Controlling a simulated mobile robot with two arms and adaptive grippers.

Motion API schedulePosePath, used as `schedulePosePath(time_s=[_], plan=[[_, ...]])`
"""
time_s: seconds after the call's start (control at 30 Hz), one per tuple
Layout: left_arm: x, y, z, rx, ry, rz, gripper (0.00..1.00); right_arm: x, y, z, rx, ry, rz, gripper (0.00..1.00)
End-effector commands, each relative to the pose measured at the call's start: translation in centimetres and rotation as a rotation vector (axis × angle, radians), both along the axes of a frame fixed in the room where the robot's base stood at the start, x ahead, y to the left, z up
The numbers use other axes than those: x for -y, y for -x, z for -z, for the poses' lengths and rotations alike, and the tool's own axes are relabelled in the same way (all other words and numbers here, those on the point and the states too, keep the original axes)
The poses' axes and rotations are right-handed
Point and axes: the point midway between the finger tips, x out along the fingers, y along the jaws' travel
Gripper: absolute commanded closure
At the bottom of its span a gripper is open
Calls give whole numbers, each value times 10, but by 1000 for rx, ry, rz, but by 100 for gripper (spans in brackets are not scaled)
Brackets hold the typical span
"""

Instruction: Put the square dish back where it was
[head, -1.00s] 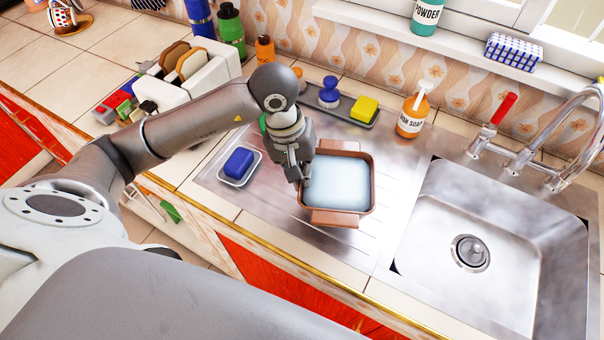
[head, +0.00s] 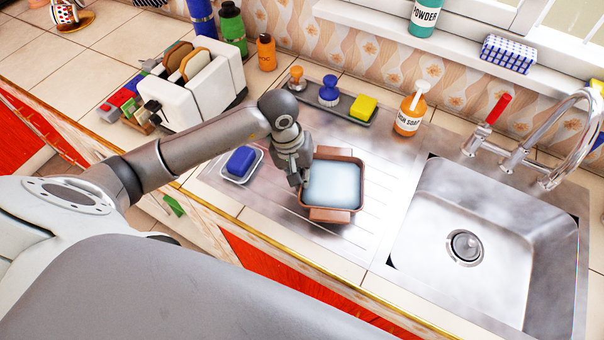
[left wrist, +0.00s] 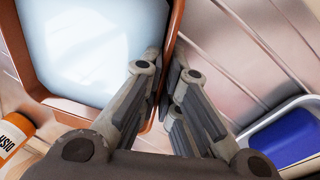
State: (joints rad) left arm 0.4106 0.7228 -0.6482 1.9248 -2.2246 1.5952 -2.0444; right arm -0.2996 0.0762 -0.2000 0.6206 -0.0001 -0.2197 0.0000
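The square dish (head: 332,185) is reddish-brown with a pale blue-white inside and two tab handles. It is over the ribbed steel drainboard left of the sink; whether it rests there or hangs just above is hard to tell. My left gripper (head: 296,180) is at its left rim. In the left wrist view the dish (left wrist: 85,45) fills the upper left, and the fingers of my left gripper (left wrist: 166,62) are close together with the rim between them. My right gripper is not in view.
A blue sponge in a white tray (head: 229,173) lies left of the dish. Behind are a grey tray (head: 347,113) with brushes and a yellow sponge, and an orange soap bottle (head: 411,110). The empty sink (head: 420,270) is at right, a toaster (head: 208,88) at left.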

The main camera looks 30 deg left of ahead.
Motion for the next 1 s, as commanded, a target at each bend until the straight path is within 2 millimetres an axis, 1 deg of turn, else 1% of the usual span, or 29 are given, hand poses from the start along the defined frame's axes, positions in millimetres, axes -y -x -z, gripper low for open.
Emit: schedulePosePath(time_s=[0.07,0.23,0.3,0.4,0.43,0.73,0.83,0.87,0.93,1.0], plan=[[1,-1,-2,5,4,0,100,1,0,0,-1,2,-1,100],[1,-1,2,6,3,0,100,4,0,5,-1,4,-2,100],[0,0,2,0,1,0,88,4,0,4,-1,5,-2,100],[0,0,2,0,1,0,75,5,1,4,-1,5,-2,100],[0,0,2,0,1,0,73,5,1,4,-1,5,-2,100],[0,0,1,-1,1,0,73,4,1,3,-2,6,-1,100],[0,0,-2,-1,1,0,73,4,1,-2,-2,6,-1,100],[0,0,-4,2,0,0,73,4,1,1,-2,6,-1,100],[-3,-1,-13,5,-1,1,73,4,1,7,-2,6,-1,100],[-6,1,-26,7,-3,1,73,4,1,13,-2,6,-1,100]])
